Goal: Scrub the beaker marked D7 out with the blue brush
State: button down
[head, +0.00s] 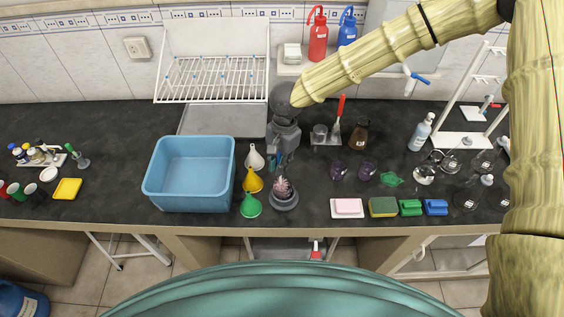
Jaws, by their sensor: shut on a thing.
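My gripper (281,162) points down over the middle of the bench. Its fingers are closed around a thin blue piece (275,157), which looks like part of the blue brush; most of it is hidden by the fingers. Just in front, a round grey holder (285,203) has pinkish bristles (282,187) standing in it. Two purple-tinted glass vessels (337,171) (367,170) stand to the right, and a small clear beaker (320,132) stands behind them. The D7 mark is too small to read on any of them.
A blue basin (189,204) stands left of my gripper, with white, yellow and green funnels (251,207) between. A white drying rack (215,78) is behind. Sponges (383,207) line the front edge at right. Glass flasks (424,174) crowd the far right.

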jog(key=shift+w+d, duration=0.25)
jog(key=shift+d, duration=0.55)
dwell(0.7)
jog(key=shift+a, duration=0.1)
jog(key=shift+s+a, duration=0.4)
jog(key=shift+a, duration=0.3)
jog(key=shift+s+d+f, duration=0.1)
jog(key=shift+s+d, duration=0.3)
jog(key=shift+s, duration=0.25)
jog(key=shift+d, duration=0.1)
